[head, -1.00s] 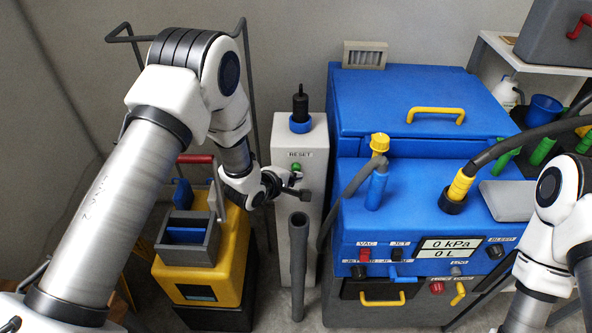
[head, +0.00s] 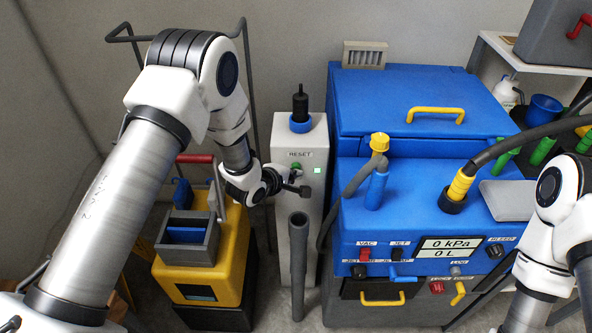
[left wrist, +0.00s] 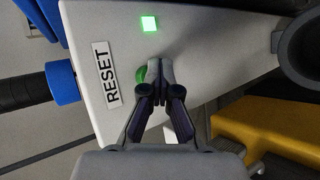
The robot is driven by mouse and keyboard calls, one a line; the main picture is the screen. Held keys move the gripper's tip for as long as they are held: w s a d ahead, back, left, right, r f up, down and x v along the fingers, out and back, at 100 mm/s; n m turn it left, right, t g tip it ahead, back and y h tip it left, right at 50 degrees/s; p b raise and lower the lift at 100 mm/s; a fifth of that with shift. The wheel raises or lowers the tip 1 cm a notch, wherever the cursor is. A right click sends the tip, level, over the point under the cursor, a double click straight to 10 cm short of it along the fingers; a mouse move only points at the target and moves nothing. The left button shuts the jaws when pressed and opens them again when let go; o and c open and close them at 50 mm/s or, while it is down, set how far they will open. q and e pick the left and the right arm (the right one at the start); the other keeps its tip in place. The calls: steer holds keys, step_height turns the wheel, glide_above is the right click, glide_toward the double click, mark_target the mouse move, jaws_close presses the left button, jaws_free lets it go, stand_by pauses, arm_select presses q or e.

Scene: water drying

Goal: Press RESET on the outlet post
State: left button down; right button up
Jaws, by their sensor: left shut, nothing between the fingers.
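The outlet post (head: 310,222) is a narrow white box with a black and blue fitting (head: 300,112) on top. Its RESET label (head: 300,153) sits above a green button (head: 295,167). A small square green lamp (head: 317,170) beside the button is lit; it also shows lit in the left wrist view (left wrist: 149,23). My left gripper (left wrist: 160,74) is shut and empty, its tips right at the green button (left wrist: 141,74), partly covering it. I cannot tell whether they touch it. My right gripper is out of view.
A grey upright pipe (head: 298,265) stands just in front of the post. A yellow machine (head: 232,265) is on the left. A blue unit (head: 345,225) with hoses and a display reading 0 kPa and 0 L stands close on the right.

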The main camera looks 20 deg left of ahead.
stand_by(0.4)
arm_select(q)
steer(key=shift+s+d+p, duration=0.25)
steer(key=shift+s+p, duration=0.05)
steer(key=shift+s, duration=0.55)
steer(key=s, duration=0.2)
steer(key=s+d+p, duration=0.1)
steer(key=s, duration=0.1)
steer(key=shift+s+d, duration=0.2)
steer(key=shift+s, duration=0.2)
stand_by(0.4)
